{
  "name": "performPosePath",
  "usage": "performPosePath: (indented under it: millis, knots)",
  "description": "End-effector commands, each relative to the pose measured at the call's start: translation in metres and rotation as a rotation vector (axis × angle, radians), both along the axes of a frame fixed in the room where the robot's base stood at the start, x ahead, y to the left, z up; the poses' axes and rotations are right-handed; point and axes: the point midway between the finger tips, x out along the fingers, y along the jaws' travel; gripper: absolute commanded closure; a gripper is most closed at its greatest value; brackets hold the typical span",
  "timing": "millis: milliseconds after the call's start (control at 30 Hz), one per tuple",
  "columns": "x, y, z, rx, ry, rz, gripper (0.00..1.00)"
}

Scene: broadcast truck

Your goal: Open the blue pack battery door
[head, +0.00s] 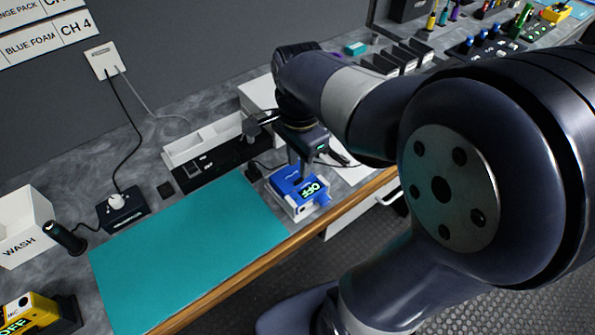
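The blue pack (285,187) is a small blue and white box with a green "OFF" display. It sits at the right end of the teal mat, close to the wooden front edge of the bench. My gripper (299,170) points down right over the pack, with its fingers at or just above the top. I cannot tell whether they touch it or how far apart they are. The battery door cannot be made out at this size, and my gripper hides part of the pack's top.
The teal mat (185,250) is otherwise clear. A white divided tray (205,142) lies behind it. A charger-like black box (122,209), a white WASH bin (22,228) and a yellow pack (32,308) stand at left. Cases and colored items fill the bench's far right.

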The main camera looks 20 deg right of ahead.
Motion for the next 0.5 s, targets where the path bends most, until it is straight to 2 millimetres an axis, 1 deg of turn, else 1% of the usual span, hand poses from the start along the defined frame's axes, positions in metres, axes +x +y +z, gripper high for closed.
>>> performPosePath:
  millis: [33, 200, 333, 500]
  knots:
    - [-0.001, 0.0, -0.011, 0.0, 0.004, 0.0, 0.73]
    - [0.0, 0.0, -0.034, 0.0, 0.002, 0.001, 0.73]
    - [-0.001, 0.0, -0.042, 0.0, 0.001, 0.001, 0.73]
    - [0.0, 0.0, -0.044, 0.0, -0.001, 0.001, 0.73]
